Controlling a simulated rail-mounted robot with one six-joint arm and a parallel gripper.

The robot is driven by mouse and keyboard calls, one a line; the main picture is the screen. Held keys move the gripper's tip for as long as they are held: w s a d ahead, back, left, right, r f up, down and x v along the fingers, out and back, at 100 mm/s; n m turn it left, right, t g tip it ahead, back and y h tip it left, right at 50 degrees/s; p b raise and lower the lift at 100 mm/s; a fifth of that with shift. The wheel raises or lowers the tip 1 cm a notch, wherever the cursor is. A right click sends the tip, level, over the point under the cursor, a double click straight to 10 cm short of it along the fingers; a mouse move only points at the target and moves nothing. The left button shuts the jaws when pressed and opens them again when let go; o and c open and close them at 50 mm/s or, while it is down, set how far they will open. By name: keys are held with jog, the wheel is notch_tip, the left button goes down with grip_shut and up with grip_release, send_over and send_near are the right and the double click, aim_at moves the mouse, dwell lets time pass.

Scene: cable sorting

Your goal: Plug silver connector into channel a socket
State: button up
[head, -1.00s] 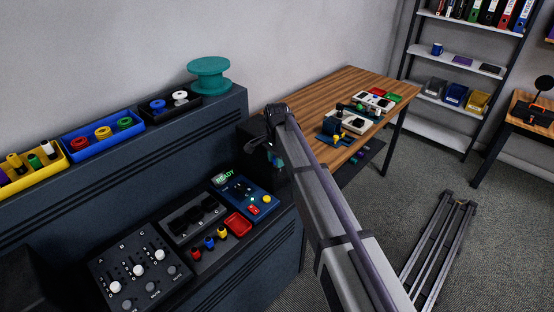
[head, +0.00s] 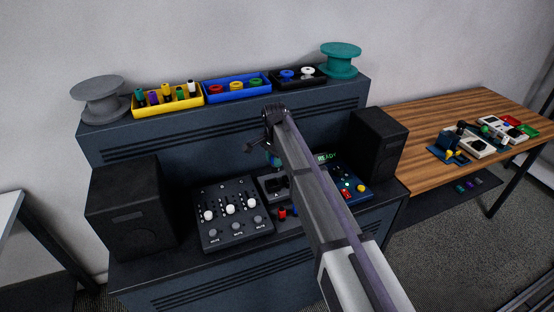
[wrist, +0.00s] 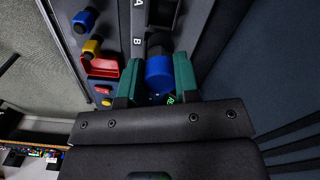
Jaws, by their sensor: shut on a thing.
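In the wrist view my gripper (wrist: 156,82) is shut with its green fingers around a blue cylindrical piece (wrist: 160,74). A dark part shows at the piece's far end. I see no clearly silver surface on it. Beyond it lies the dark socket block (wrist: 195,35) with white letters A and B. The dark opening beside A (wrist: 163,12) is in view. The held piece lines up in the picture with the B row and covers much of it. In the head view my gripper (head: 274,155) is in front of the socket block (head: 268,181), partly hidden by my arm; contact cannot be told.
The slider panel (head: 231,215) and a black speaker (head: 130,208) stand left; another speaker (head: 377,145) stands right. Bins (head: 237,90) line the upper shelf.

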jog(key=shift+s+a+f+b, duration=0.1)
jog(key=shift+a+f+b, duration=0.3)
jog(key=shift+a+f, duration=0.1)
jog(key=shift+f+b, duration=1.1)
jog(key=shift+f+b, duration=0.75)
jog(key=shift+f, duration=0.1)
jog(key=shift+f, duration=0.2)
